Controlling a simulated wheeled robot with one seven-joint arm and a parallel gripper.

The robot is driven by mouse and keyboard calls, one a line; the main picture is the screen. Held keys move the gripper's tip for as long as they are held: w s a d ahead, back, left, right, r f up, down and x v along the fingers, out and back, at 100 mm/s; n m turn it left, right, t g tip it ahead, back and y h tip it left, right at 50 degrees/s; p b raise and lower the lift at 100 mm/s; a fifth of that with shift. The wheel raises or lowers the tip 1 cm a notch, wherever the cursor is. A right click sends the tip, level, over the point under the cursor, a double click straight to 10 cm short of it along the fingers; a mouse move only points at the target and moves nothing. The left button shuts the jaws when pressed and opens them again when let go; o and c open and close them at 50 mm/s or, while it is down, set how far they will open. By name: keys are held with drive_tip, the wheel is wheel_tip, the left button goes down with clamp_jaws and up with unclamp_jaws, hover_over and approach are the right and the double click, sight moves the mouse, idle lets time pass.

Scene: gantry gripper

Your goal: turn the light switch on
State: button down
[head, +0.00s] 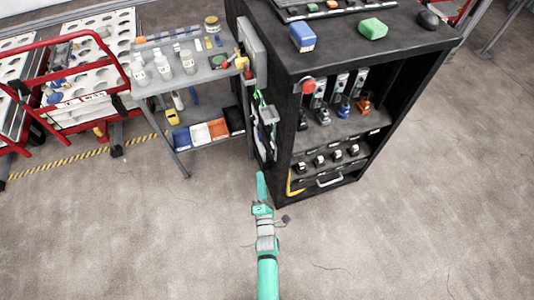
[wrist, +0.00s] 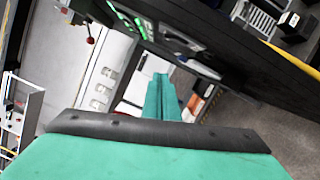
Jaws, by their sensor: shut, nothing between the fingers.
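My gripper (head: 262,185) is teal and shut, with nothing between its fingers. In the head view it points up the picture, in front of the black cabinet's left side. Its closed fingers (wrist: 160,98) also show in the wrist view. The cabinet's side carries a grey box (head: 254,52) and green-edged fittings (head: 266,112). In the wrist view a lever with a red knob (wrist: 90,40) and green-marked fittings (wrist: 135,22) show near the top. I cannot tell for sure which fitting is the light switch. Its position cannot be read. No contact by the gripper is visible.
The black cabinet (head: 283,135) stands right of centre, with blue and green blocks on top. A grey cart (head: 170,85) with bottles and bins stands to its left. A red rack (head: 62,80) is farther left. The floor in front is mostly clear.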

sight(272, 149)
drive_tip(key=w+d+r, duration=0.2)
drive_tip(key=w, duration=0.9)
drive_tip(key=shift+d, duration=0.4)
drive_tip(key=shift+w, duration=0.1)
